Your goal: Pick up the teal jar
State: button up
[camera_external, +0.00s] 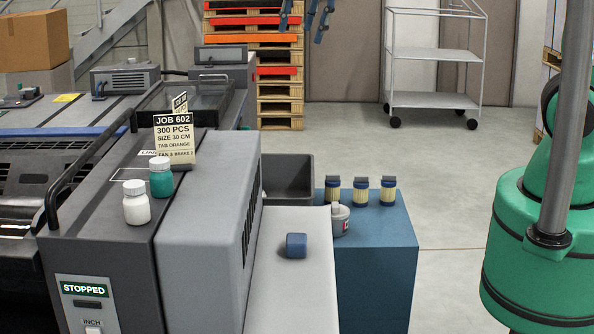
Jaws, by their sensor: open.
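The teal jar (161,180) has a white lid and stands upright on the dark top of the press housing at the left. It stands just in front of the job card, behind and to the right of a white jar (137,208). My gripper (301,36) shows only as two dark bluish fingers at the top edge. They are spread apart with nothing between them, well up and to the right of the teal jar in the picture. The rest of the gripper is out of frame.
A job card (174,136) stands close behind the jars. A raised grey housing (205,220) is to their right. A blue block (296,246) lies on a light surface. Several yellow-banded containers and a white tub (340,222) stand on a blue cabinet (375,260).

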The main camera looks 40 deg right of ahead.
jog(key=w+a+f+n+p, duration=0.1)
jog(key=w+a+n+p, duration=0.15)
jog(key=a, duration=0.25)
jog(key=w+a+f+n+g+p, duration=0.1)
jog(key=a+n, duration=0.2)
jog(key=a, duration=0.3)
jog(key=w+a+f+n+p, duration=0.1)
jog(key=w+a+n+p, duration=0.15)
jog(key=a, duration=0.25)
jog(key=n+p, duration=0.6)
jog(key=n, duration=0.4)
send_over(160, 160)
jog(key=s, duration=0.2)
jog(key=s+d+x, duration=0.1)
jog(key=s+x, duration=0.1)
jog(key=x, duration=0.7)
jog(key=shift+w+a+f+g+h, duration=0.3)
jog(key=shift+a+h, duration=0.1)
jog(key=shift+a, duration=0.05)
jog(key=shift+f, duration=0.1)
jog(key=f, duration=0.2)
jog(key=f+p, duration=0.1)
jog(key=f, duration=0.2)
jog(key=w+f, duration=0.1)
jog(key=f, duration=0.2)
jog(key=shift+w+f, duration=0.1)
jog(key=shift+f, duration=0.05)
